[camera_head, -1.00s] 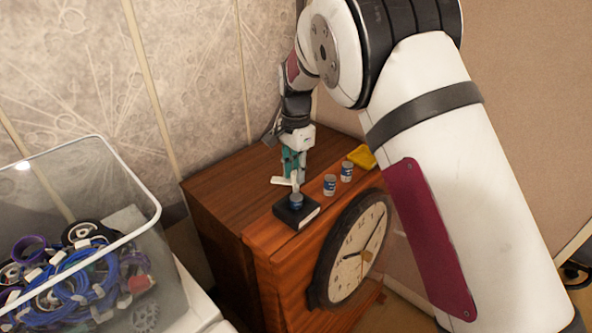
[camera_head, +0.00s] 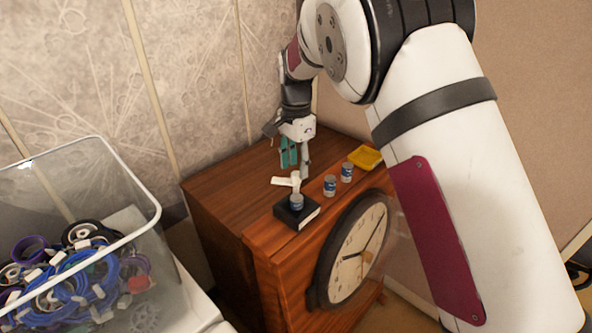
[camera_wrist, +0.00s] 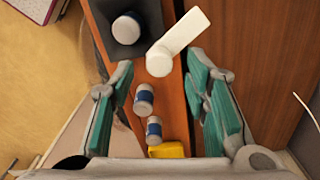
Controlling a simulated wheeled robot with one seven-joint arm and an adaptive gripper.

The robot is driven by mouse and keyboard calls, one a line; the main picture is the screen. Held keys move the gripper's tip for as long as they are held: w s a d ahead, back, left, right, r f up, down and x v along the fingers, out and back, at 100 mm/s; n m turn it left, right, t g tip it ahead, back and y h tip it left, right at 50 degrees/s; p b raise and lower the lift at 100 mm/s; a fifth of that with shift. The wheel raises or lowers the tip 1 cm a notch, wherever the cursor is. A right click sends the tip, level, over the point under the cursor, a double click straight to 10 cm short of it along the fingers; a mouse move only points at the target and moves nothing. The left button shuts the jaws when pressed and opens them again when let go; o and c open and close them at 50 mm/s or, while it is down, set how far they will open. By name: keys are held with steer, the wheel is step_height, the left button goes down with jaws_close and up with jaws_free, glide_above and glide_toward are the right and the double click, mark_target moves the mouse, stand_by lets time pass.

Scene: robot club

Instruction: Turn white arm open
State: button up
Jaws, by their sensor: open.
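The white arm (camera_head: 284,181) is a short bar at the top of a small fixture with a black base (camera_head: 296,215) on the wooden clock cabinet. It points left in the head view. A grey-blue can (camera_head: 296,202) sits at the base, under the arm. In the wrist view the white arm (camera_wrist: 181,34) slants up and right from its round end (camera_wrist: 159,62), and the can (camera_wrist: 126,28) sits in the dark base. My gripper (camera_head: 297,164), with teal finger pads, is open and empty, just above and behind the arm. Its fingers (camera_wrist: 160,72) lie either side of the round end in the picture; contact is unclear.
Two blue-grey cans (camera_head: 338,179) stand right of the fixture, near a yellow tray (camera_head: 365,157). A round clock (camera_head: 352,250) is on the cabinet front. A clear bin (camera_head: 75,240) of spools stands at left. The cabinet top (camera_head: 235,175) behind is bare.

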step_height(320, 180, up, 10)
steer(key=shift+f, duration=0.25)
